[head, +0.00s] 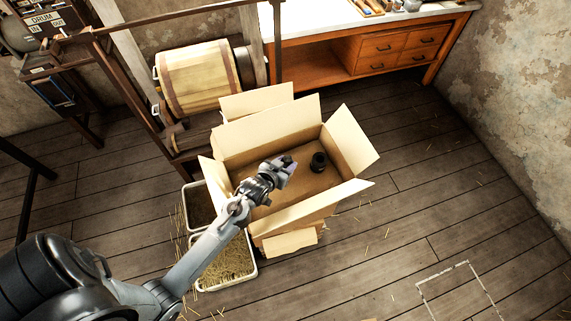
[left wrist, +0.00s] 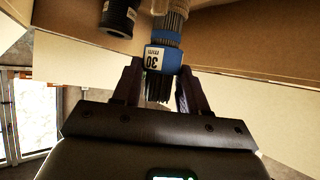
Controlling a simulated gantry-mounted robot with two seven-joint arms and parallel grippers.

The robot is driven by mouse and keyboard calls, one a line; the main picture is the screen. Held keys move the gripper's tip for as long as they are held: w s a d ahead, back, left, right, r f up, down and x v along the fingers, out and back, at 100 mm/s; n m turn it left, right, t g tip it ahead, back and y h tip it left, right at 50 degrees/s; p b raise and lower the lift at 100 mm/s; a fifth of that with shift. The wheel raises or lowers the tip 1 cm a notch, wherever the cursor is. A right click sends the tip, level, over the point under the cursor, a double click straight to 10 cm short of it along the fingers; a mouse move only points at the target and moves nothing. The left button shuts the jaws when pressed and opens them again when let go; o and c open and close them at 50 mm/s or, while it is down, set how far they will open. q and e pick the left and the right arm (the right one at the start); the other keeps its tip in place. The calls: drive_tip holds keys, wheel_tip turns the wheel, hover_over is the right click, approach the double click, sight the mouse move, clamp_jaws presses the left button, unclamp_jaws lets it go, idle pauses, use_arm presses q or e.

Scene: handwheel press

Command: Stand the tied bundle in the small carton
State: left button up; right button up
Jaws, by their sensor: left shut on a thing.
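An open cardboard carton (head: 262,141) stands on the floor in the middle of the head view, its flaps folded outward. My left gripper (head: 284,168) is over the carton's opening. In the left wrist view the fingers (left wrist: 157,88) are shut on the tied bundle (left wrist: 164,55), thin grey rods with a blue band and a white label reading 30. The bundle is hard to make out in the head view. A black cylinder (head: 318,162) stands inside the carton, right of the gripper; it also shows in the left wrist view (left wrist: 118,16). My right gripper is not in view.
Straw-filled trays (head: 228,262) lie left of the carton. A wooden drum (head: 197,78) on a frame stands behind it. An orange workbench (head: 345,52) with drawers is at the back right. The floor to the right is clear, with a taped outline (head: 442,272).

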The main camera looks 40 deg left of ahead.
use_arm(q)
drive_tip(key=shift+f, duration=0.1)
drive_tip(key=shift+f, duration=0.35)
drive_tip(key=shift+f, duration=0.1)
drive_tip(key=o, duration=1)
drive_tip(key=shift+o, duration=0.2)
drive_tip(key=shift+r, duration=0.55)
drive_tip(key=p+v, duration=0.1)
drive_tip(key=v, duration=1.1)
